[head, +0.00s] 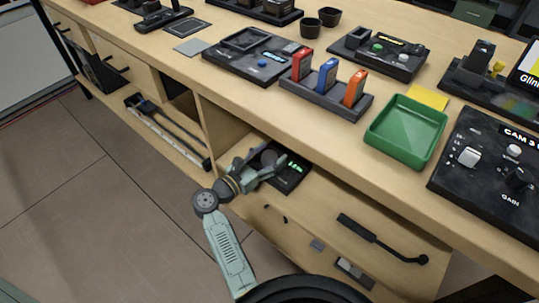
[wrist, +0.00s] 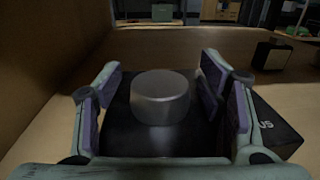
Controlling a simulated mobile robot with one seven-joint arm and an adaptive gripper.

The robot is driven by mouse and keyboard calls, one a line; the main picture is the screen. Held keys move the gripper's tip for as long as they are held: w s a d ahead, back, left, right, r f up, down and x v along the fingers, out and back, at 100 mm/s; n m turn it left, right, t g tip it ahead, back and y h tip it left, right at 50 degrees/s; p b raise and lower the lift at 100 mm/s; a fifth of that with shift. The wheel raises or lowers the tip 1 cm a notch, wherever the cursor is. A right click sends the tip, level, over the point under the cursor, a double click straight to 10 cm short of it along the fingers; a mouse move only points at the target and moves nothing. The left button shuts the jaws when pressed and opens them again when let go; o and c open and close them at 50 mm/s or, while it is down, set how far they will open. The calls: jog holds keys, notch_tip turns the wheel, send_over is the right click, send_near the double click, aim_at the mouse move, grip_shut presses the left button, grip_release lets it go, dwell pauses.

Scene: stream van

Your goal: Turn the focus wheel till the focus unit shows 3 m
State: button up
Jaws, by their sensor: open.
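The focus unit (head: 291,180) is a dark box in an open cubby under the desk top, with a small green display (head: 295,167). The digits are too small to read. In the wrist view, its grey round focus wheel (wrist: 160,97) stands upright on the dark base, and the label end "US" shows on the dark box (wrist: 276,128) at right. My gripper (head: 268,163) reaches into the cubby and partly hides the wheel in the head view. In the wrist view, my gripper's open fingers (wrist: 163,92) stand on either side of the wheel, with visible gaps.
A wooden wall (wrist: 45,60) rises close on the left in the wrist view. The desk top (head: 215,85) overhangs the cubby. Above it stand a slotted holder with red, blue and orange cards (head: 325,95) and a green tray (head: 405,130). A black-handled drawer (head: 370,230) is below right.

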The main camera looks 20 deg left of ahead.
jog(key=shift+s, duration=0.1)
jog(key=v, duration=1.2)
jog(key=shift+a, duration=0.1)
